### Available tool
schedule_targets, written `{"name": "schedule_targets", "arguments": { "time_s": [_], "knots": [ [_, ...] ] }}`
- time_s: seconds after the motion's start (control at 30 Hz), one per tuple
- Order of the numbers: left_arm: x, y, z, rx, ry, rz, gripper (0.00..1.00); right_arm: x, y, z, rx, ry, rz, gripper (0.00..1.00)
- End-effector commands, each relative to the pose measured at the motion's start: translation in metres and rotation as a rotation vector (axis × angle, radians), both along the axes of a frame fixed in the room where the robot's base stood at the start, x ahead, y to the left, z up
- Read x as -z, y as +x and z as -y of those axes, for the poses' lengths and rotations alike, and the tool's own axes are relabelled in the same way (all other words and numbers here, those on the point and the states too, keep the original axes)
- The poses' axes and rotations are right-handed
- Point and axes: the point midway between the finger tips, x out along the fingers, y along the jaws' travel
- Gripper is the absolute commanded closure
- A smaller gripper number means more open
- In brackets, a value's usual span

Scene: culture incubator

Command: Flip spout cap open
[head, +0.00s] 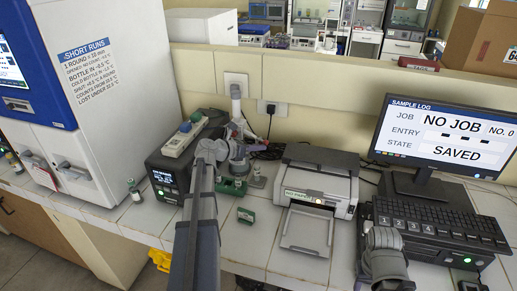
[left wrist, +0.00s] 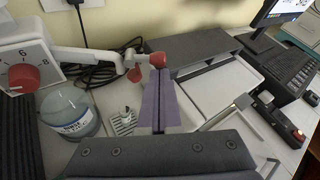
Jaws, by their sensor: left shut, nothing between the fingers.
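In the left wrist view, a white dispenser spout runs right from a head with a red dial (left wrist: 24,79) to a red cap (left wrist: 158,60) at its end. A second red piece (left wrist: 135,74) hangs just left of it. My left gripper (left wrist: 160,76) is shut and empty, its fingertips right by the red cap and overlapping its lower edge; I cannot tell if they touch. A clear labelled bottle (left wrist: 70,113) stands under the dispenser head. In the head view my left gripper (head: 238,158) is beside the dispenser (head: 236,100), and my wrist partly hides the spout.
A printer (head: 318,188) stands to the right, with a monitor (head: 440,135) and keyboard (head: 440,225) beyond. Black cables lie behind the dispenser.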

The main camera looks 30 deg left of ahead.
Motion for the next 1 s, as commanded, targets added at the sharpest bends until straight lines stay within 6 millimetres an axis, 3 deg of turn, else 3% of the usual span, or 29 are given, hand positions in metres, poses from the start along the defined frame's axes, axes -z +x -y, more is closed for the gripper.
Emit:
{"name": "schedule_targets", "arguments": {
  "time_s": [0.47,1.0],
  "knots": [
    [-0.009,0.001,-0.001,0.000,-0.170,-0.054,1.00,-0.004,0.000,0.000,0.000,0.000,0.000,0.50],
    [-0.012,0.000,-0.001,0.000,-0.166,-0.052,1.00,-0.008,0.000,0.000,0.000,0.000,0.000,0.50]
  ]
}}
